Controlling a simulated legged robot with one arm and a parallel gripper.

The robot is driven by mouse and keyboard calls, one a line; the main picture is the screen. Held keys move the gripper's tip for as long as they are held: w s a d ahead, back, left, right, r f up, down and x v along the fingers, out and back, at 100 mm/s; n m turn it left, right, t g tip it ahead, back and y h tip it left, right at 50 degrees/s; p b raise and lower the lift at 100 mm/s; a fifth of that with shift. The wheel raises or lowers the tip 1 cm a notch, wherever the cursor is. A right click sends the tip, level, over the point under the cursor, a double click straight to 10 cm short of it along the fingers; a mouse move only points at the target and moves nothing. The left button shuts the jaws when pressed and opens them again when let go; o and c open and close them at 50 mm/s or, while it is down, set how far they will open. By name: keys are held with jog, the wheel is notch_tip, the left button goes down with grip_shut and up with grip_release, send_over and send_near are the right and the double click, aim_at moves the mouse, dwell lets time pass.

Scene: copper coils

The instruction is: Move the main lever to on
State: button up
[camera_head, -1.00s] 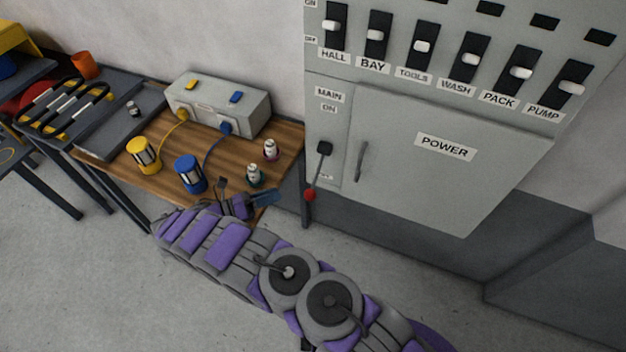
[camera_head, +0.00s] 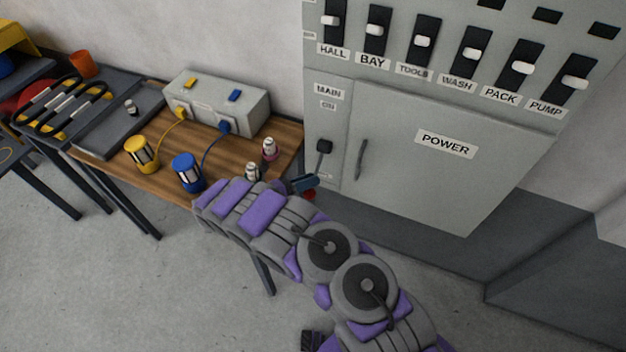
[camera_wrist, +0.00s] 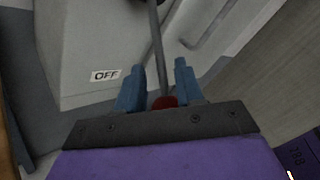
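The main lever (camera_head: 323,147) is on the left strip of the grey power cabinet, under the MAIN ON label (camera_head: 328,97). It hangs down, with its red knob (camera_head: 309,194) at the low end, partly hidden by my gripper (camera_head: 303,184). In the wrist view the lever's rod (camera_wrist: 156,50) runs between the two blue fingers of my gripper (camera_wrist: 160,88). The red knob (camera_wrist: 166,101) is between the finger bases, close to the palm. The fingers are apart, with gaps beside the rod. An OFF label (camera_wrist: 105,75) is left of the rod.
The cabinet door (camera_head: 440,175) with its handle (camera_head: 361,160) is just right of the lever. Several white switches are in a row above. A wooden table (camera_head: 130,172) with yellow and blue lanterns and small bottles is close on the left of my arm.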

jog(key=shift+x, duration=1)
grip_shut()
